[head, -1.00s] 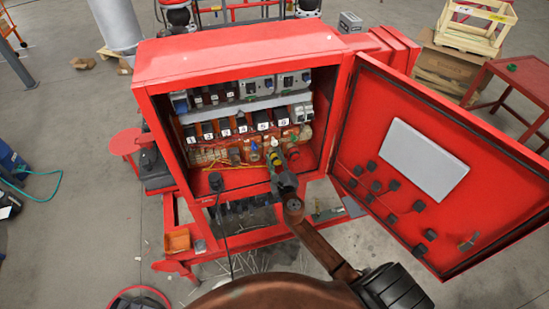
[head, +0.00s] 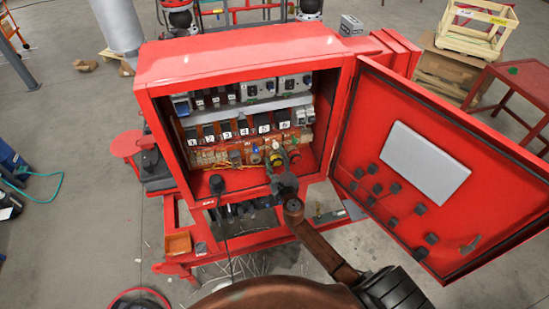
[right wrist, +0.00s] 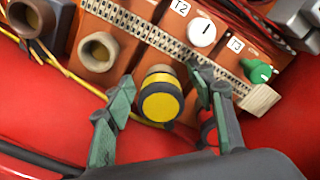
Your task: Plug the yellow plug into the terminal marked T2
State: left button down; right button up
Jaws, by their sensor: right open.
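The yellow plug (right wrist: 162,100) has a tan collar and stands end-on to the right wrist camera. My right gripper (right wrist: 160,108) is open, with one green-grey finger on each side of the plug; contact is not clear. In the head view the plug (head: 276,160) shows small inside the red cabinet, at my right gripper (head: 282,167). The terminal marked T2 (right wrist: 181,8) is an orange block behind the plug, with a white round part on it. The plug's far end is hidden, so I cannot tell what it rests in. My left gripper is not in view.
Terminal T3 (right wrist: 235,45), with a green knob, is right of T2. An open round socket (right wrist: 99,52) is to the left. A red ring (right wrist: 208,132) is partly hidden by the right finger. Yellow wires run nearby. The cabinet door (head: 440,170) hangs open at right.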

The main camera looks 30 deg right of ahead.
jog(key=v, duration=1.2)
jog(key=shift+d, duration=0.1)
